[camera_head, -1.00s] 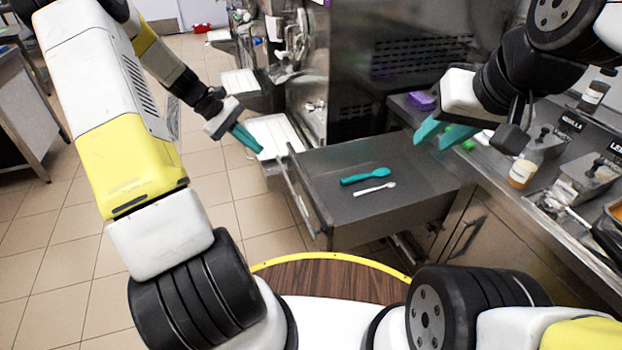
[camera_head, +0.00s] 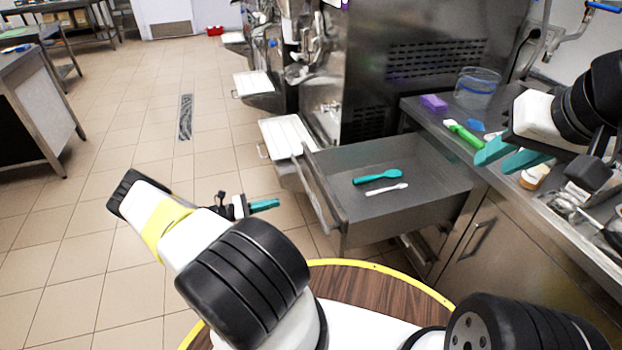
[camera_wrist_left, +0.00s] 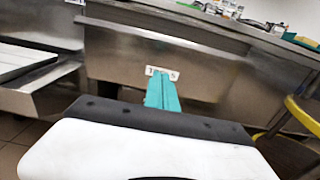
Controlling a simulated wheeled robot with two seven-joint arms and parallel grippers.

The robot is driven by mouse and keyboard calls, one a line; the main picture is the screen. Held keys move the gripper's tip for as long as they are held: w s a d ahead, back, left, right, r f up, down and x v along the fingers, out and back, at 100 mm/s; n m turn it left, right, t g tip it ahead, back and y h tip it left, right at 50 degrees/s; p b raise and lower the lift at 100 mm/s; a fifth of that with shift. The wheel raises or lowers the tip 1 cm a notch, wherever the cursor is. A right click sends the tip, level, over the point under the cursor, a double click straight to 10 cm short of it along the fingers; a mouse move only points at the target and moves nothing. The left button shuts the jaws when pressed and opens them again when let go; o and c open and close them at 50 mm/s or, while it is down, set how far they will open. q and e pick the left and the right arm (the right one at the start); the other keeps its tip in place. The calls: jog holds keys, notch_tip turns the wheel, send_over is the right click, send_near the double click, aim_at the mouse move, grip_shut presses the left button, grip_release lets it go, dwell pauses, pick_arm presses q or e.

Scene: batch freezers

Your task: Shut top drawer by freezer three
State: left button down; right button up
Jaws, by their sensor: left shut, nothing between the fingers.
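The open top drawer (camera_head: 335,160) is a steel box pulled out from the counter beside the freezer (camera_head: 420,40). A teal spoon (camera_head: 377,176) and a white spoon (camera_head: 387,190) lie in it. My left gripper (camera_head: 264,205) is shut and empty, to the left of the drawer front and apart from it. In the left wrist view, its teal fingers (camera_wrist_left: 162,92) point at a broad steel panel (camera_wrist_left: 130,55) with a small white label (camera_wrist_left: 162,73). Whether they touch it is hard to tell. My right gripper (camera_head: 507,155) is open and empty above the counter edge.
A white tray (camera_head: 287,136) juts out beyond the drawer. The counter (camera_head: 440,127) holds a purple block (camera_head: 434,102), a green utensil (camera_head: 463,134) and a clear container (camera_head: 478,88). The tiled floor (camera_head: 130,150) left of the drawer is clear.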

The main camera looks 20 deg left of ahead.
aim_at(316, 193)
pick_arm(q)
jog(key=x, duration=1.3)
jog(key=shift+w+d, duration=0.1)
jog(key=shift+d, duration=0.05)
